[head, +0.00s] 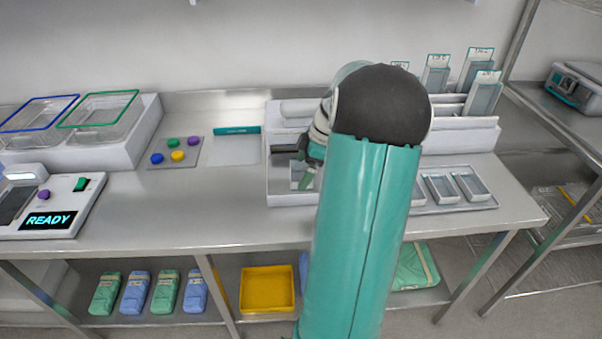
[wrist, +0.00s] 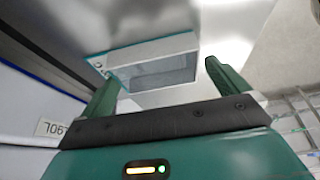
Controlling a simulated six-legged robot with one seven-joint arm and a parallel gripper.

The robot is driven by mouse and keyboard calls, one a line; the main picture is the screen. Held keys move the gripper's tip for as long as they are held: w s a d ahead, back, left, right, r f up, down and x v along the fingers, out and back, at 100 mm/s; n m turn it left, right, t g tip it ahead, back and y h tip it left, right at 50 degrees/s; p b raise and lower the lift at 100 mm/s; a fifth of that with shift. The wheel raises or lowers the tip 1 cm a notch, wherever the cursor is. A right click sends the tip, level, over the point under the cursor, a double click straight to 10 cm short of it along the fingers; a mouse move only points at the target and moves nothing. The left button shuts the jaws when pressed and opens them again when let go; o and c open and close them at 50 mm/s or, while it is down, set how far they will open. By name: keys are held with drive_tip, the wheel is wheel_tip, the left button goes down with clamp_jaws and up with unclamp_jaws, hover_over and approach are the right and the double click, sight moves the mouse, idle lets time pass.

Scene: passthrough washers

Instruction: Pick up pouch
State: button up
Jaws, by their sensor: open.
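A pouch (wrist: 155,62) with a grey clear window and a teal edge lies ahead of my gripper (wrist: 160,76) in the wrist view. It shows between and beyond the two green fingers, which are apart with nothing seen held. Whether either finger touches it I cannot tell. In the head view my gripper (head: 298,158) is over the white bin unit on the bench, partly hidden by my arm. A small grey and teal piece (head: 303,178) shows below it, likely the same pouch. More labelled pouches (head: 484,95) stand upright in the rack at the right.
The white bin unit (head: 285,199) has raised walls around my gripper. Small grey trays (head: 470,186) lie to its right. A button panel (head: 174,153), a teal bar (head: 237,130) and a READY device (head: 48,221) are at left. The bench front (head: 220,225) is clear.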

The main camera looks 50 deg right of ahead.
drive_tip(key=shift+c, duration=0.4)
drive_tip(key=c, duration=0.8)
